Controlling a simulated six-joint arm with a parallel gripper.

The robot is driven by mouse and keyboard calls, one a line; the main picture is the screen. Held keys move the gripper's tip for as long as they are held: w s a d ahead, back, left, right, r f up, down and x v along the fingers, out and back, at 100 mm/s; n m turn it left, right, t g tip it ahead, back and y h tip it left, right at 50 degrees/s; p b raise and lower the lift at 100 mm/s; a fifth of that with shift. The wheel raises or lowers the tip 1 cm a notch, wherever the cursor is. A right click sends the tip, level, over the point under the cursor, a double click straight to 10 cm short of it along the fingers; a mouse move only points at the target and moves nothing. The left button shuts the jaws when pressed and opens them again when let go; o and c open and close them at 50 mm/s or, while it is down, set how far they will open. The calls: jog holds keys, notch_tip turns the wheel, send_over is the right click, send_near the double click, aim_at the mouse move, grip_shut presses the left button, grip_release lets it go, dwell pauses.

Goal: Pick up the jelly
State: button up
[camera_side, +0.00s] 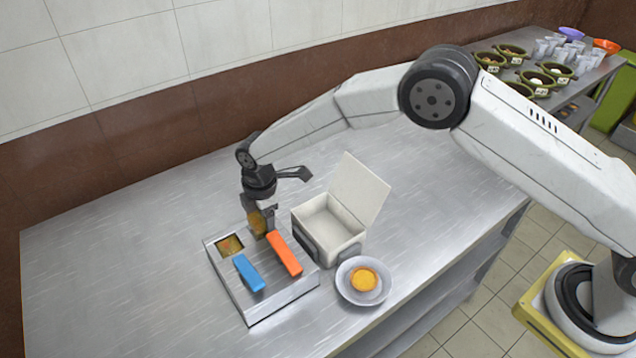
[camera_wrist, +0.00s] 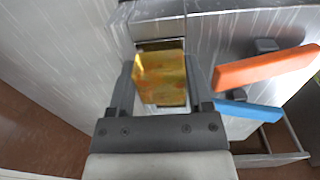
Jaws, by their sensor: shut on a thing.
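The jelly (camera_wrist: 160,80) is a translucent yellow-amber block with reddish flecks. My gripper (camera_wrist: 161,66) is shut on it, with one finger on each side. In the side view the jelly (camera_side: 258,224) hangs upright below my gripper (camera_side: 260,212), at the back edge of a low steel box (camera_side: 272,305). I cannot tell whether its lower end is clear of the box. A similar amber piece (camera_side: 230,244) shows in a square opening at the box's back left.
The steel box has a blue handle (camera_side: 249,273) and an orange handle (camera_side: 284,253) on top. An open white container (camera_side: 328,226) with its lid raised stands to the right. A bowl with orange contents (camera_side: 364,281) sits in front of it. The table's left side (camera_side: 110,255) is clear.

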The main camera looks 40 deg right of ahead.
notch_tip(320, 180, up, 2)
jog(key=shift+r, duration=0.15)
jog(key=s+d+r, duration=0.5)
jog(key=s+r, duration=0.4)
jog(key=s, duration=0.4)
jog(key=shift+r, duration=0.3)
jog(key=shift+w+d, duration=0.1)
jog(key=shift+w, duration=0.05)
dwell(0.4)
